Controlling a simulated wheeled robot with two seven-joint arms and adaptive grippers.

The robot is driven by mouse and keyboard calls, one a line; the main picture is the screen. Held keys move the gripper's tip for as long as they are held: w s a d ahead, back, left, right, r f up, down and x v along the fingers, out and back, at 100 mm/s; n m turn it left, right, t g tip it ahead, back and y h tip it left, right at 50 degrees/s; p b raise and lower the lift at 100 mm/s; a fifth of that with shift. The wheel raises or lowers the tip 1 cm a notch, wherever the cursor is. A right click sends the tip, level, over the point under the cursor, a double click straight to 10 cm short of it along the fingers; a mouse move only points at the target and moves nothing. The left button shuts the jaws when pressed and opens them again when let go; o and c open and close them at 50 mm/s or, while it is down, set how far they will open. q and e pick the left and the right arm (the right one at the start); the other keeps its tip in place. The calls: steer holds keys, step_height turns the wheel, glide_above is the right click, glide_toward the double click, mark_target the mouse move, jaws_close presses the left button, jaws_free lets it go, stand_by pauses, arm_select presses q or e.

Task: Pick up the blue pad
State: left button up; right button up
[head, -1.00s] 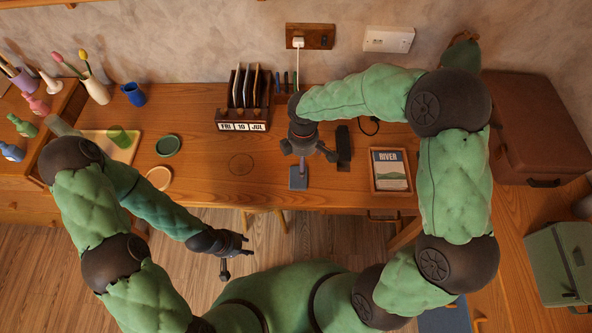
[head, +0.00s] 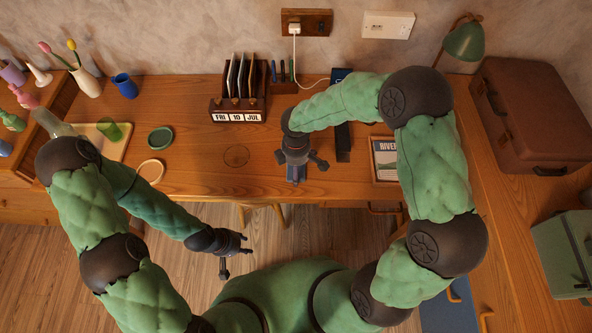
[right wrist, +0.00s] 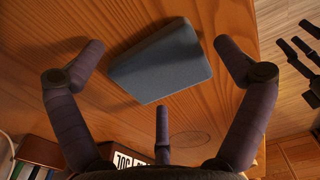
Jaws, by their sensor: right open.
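The blue pad (right wrist: 160,62) is a small grey-blue block lying on the wooden desk near its front edge. In the right wrist view it sits between my spread fingers, with no finger touching it that I can see. In the head view only a strip of the blue pad (head: 296,173) shows under my right gripper (head: 301,163). My right gripper (right wrist: 160,58) is open and empty, above the pad. My left gripper (head: 236,257) is empty, in front of the desk over the floor, with its fingers apart.
A calendar organiser (head: 238,103) stands at the back of the desk. A dark narrow object (head: 343,143) and a framed "RIVER" picture (head: 385,160) lie to the right of the pad. A green round dish (head: 160,139) and a brown suitcase (head: 535,115) stand farther off.

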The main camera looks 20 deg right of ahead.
steer(key=c, duration=1.1)
steer(key=shift+c, duration=0.2)
steer(key=shift+r, duration=0.15)
steer(key=shift+r+p, duration=0.3)
steer(key=shift+r, duration=0.25)
step_height(320, 180, up, 2)
steer(key=shift+r+p, duration=0.2)
steer(key=shift+p, duration=0.25)
steer(key=s+a+r+p, duration=0.4)
steer(key=s+a+r, duration=0.5)
steer(key=a, duration=0.1)
steer(key=shift+s+r+p, duration=0.15)
steer(key=shift+s+p, duration=0.15)
steer(key=shift+a, duration=0.1)
